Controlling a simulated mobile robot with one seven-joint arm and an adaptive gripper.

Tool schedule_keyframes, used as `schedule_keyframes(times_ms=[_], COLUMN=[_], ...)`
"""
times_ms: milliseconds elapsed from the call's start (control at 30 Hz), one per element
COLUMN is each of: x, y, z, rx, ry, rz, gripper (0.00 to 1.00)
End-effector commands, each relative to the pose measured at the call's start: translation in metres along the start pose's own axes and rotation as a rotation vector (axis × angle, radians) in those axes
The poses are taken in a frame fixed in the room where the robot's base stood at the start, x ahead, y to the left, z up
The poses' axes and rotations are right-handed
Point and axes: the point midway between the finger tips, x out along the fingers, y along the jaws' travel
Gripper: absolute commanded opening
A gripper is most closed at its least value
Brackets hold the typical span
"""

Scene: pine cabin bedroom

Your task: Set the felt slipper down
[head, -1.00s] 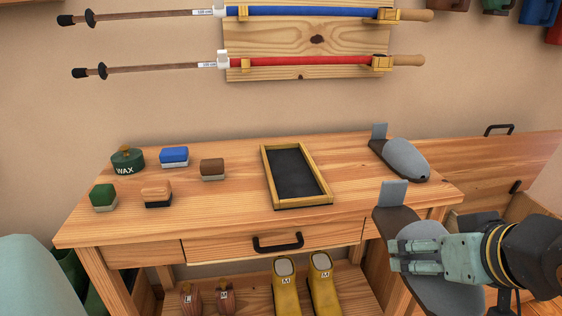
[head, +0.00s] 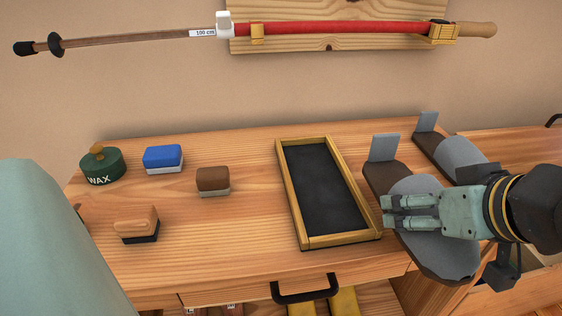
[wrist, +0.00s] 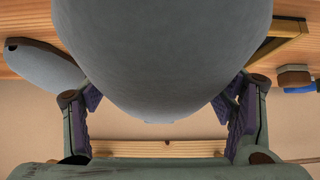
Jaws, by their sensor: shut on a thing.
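My gripper (head: 392,213) is shut on a grey felt slipper (head: 446,258) with a dark sole and an upright grey tab at its far end. In the head view the slipper shows just right of the tray, over the table's right front edge. Whether its sole touches the table cannot be told. In the wrist view the held slipper (wrist: 165,50) fills the middle between the two fingers. A matching slipper (head: 455,152) lies on the table at the back right, behind the held one. It also shows at the left of the wrist view (wrist: 45,72).
A wood-framed tray with a dark, empty inside (head: 290,205) lies on the table (head: 225,255). A wax tin (head: 100,166), a blue block (head: 162,158), a brown block (head: 212,180) and a tan block (head: 137,224) stand to the left. A drawer handle (head: 305,290) juts from the front.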

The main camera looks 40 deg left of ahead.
Motion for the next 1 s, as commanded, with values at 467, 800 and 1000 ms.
schedule_keyframes(times_ms=[467,800,1000], x=[0.019,0.082,0.106], y=[0.013,0.054,0.07], z=[-0.017,-0.069,-0.088], rx=[0.002,0.001,0.001], ry=[-0.001,-0.002,-0.001], rz=[-0.001,0.0,0.001], gripper=[0.46,0.46,0.46])
